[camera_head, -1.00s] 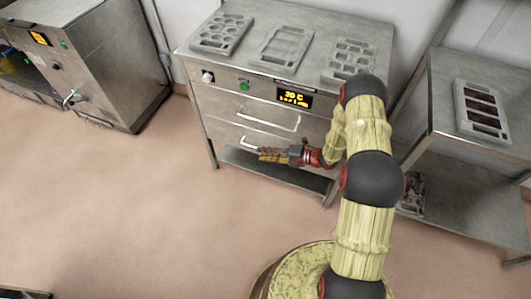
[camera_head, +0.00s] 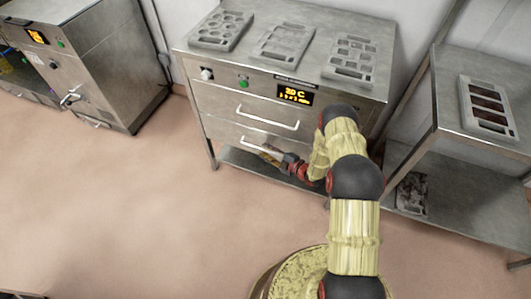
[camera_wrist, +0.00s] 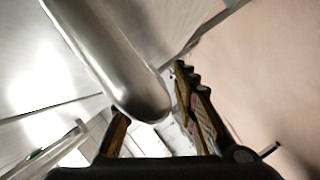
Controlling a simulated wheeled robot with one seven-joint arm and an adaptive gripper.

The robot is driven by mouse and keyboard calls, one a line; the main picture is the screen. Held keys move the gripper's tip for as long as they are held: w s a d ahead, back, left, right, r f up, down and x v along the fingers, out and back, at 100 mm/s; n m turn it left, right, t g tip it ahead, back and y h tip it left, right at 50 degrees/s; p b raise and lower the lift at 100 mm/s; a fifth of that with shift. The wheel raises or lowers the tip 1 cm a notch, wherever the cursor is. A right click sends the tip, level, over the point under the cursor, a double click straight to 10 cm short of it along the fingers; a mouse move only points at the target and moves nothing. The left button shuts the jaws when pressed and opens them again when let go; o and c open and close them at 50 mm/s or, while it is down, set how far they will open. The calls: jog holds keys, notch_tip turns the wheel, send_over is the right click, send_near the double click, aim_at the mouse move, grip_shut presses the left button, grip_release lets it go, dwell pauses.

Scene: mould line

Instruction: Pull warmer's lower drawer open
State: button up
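The warmer (camera_head: 230,107) is a steel cabinet with two drawers, one above the other, each with a bar handle. The upper drawer handle (camera_head: 267,118) is fully in view in the head view. The lower drawer (camera_head: 225,130) looks shut, and its handle (camera_head: 249,146) is partly hidden by my gripper. My gripper (camera_head: 268,150) is at that handle, with its fingers pointing to the warmer. In the wrist view its two fingers (camera_wrist: 155,118) are apart, and a thick metal bar (camera_wrist: 115,60) fills the space ahead, its rounded end near the gap. I cannot tell whether they touch it.
Several moulds (camera_head: 286,45) lie on the warmer's top. A steel table (camera_head: 460,125) with a mould (camera_head: 487,105) stands at the right, and another mould (camera_head: 411,193) lies on its lower shelf. The floor (camera_head: 130,210) before the warmer is clear.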

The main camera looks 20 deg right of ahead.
jog(key=shift+w+a, duration=0.2)
jog(key=shift+w, duration=0.1)
jog(key=shift+c, duration=0.4)
grip_shut()
dwell(0.5)
